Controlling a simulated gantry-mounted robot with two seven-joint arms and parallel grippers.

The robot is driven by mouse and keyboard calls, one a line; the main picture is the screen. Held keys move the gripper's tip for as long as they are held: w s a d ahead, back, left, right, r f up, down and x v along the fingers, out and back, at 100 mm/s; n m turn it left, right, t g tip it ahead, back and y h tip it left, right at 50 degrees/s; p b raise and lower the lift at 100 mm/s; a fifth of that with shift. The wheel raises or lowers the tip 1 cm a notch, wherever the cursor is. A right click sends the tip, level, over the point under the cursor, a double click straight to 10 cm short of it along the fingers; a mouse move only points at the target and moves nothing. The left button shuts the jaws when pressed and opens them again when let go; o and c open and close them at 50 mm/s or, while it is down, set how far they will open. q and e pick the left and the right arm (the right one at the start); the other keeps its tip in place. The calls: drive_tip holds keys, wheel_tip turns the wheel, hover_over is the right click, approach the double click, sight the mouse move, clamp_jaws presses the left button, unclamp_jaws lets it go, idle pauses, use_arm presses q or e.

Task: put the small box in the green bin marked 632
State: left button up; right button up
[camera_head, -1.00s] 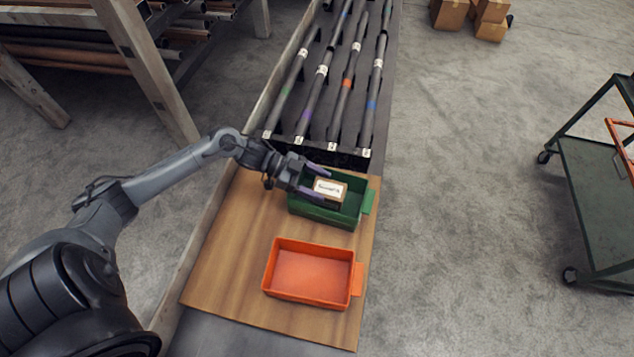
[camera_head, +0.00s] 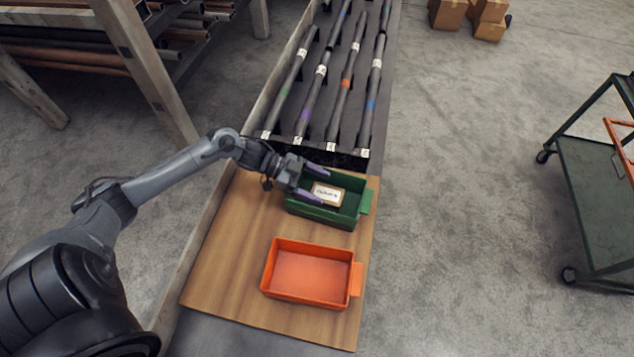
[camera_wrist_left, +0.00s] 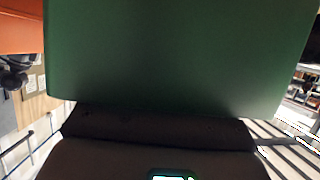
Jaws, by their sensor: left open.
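The small box (camera_head: 327,194), tan with a white printed label on top, lies inside the green bin (camera_head: 349,209) on the wooden board. My left gripper (camera_head: 313,185) is open at the bin's left side, with its two purple-grey fingers apart and the box beyond and between their tips. The fingers do not appear to press on the box. In the left wrist view the green bin's wall (camera_wrist_left: 180,60) fills most of the picture and hides the box and fingertips. No 632 marking is readable. My right gripper is not in view.
An empty orange bin (camera_head: 308,299) stands in front of the green one on the board (camera_head: 221,266). Behind is a rack of dark pipes (camera_head: 318,85) with coloured bands. A green cart (camera_head: 597,200) stands at the right, and a pipe shelf (camera_head: 95,55) at the back left.

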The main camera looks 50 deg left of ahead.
use_arm(q)
drive_tip(key=p+v, duration=0.2)
drive_tip(key=v, duration=1)
drive_tip(key=shift+r, duration=0.25)
drive_tip(key=shift+a, duration=0.1)
